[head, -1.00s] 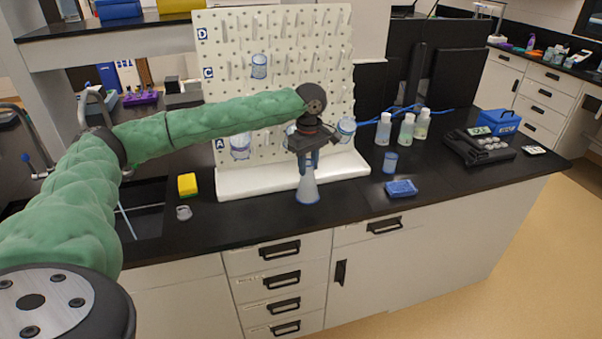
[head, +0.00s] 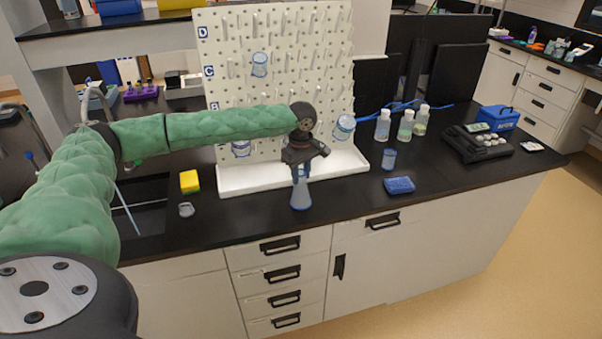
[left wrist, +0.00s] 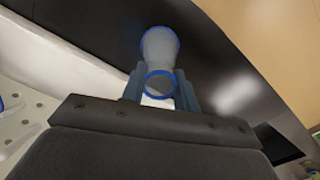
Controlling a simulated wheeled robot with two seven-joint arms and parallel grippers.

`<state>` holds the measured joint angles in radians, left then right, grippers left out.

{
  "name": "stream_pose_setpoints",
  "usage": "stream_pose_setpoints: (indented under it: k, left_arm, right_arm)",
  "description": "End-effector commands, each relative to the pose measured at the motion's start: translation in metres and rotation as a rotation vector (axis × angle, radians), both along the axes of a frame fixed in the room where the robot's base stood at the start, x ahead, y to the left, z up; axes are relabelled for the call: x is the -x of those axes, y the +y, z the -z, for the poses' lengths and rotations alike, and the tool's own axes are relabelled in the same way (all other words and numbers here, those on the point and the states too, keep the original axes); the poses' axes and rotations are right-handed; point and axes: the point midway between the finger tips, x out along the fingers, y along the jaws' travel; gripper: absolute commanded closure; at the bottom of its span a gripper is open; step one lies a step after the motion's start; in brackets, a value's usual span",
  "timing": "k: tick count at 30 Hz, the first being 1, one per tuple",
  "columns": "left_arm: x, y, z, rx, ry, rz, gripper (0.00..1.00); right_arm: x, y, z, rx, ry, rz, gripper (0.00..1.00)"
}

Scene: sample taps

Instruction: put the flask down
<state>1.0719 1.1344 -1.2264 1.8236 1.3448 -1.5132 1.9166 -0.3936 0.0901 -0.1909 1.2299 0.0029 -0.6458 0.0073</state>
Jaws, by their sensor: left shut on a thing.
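The flask (head: 301,196) is a clear grey-blue cone with a blue rim and base. It is upright at the front of the black counter (head: 345,205), before the white pegboard's tray. My left gripper (head: 300,174) points down and is shut on the flask's neck. In the left wrist view the flask (left wrist: 159,52) sits between the two fingers of my left gripper (left wrist: 160,88), its blue-rimmed mouth towards the camera. I cannot tell whether its base touches the counter. My right gripper is not in view.
The pegboard (head: 280,80) with its tray (head: 235,180) stands behind. A yellow sponge (head: 189,181) and the sink lie left. A blue box (head: 399,185), a small beaker (head: 389,159) and several bottles (head: 405,126) stand right. Counter around the flask is clear.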

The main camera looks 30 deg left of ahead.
Motion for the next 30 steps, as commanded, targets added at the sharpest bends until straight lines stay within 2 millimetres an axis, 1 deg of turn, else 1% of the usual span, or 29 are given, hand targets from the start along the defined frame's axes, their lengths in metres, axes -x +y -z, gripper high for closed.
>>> stream_pose_setpoints:
  k: [4, 5, 6, 8, 20, 22, 24, 26, 30]
  left_arm:
    - [0.0, 0.0, 0.001, 0.001, 0.001, 0.0, 1.0]
    - [0.0, 0.0, 0.002, 0.001, 0.001, 0.0, 0.68]
    - [0.0, 0.0, 0.002, 0.0, 0.0, 0.0, 0.6]
    - [0.0, 0.0, 0.002, 0.0, 0.0, 0.0, 0.49]
    - [0.0, 0.0, -0.001, 0.0, -0.002, 0.0, 0.48]
    - [-0.001, 0.0, -0.008, 0.001, -0.003, 0.0, 0.48]
    - [-0.001, 0.0, -0.018, 0.0, -0.003, 0.0, 0.48]
    - [0.0, 0.0, -0.028, 0.001, -0.002, 0.0, 0.48]
    - [-0.001, 0.0, -0.056, 0.0, -0.004, 0.0, 0.48]
  right_arm:
    - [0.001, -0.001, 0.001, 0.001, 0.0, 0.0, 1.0]
    - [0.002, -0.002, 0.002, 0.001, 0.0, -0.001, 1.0]
    - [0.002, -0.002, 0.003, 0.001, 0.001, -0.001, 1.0]
    - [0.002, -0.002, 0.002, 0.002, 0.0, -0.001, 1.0]
    - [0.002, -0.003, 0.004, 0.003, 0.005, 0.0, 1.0]
    - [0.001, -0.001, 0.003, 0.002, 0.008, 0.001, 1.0]
    - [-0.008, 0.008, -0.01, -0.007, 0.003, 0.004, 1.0]
    - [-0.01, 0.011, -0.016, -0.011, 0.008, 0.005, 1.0]
    - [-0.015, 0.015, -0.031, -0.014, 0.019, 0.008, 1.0]
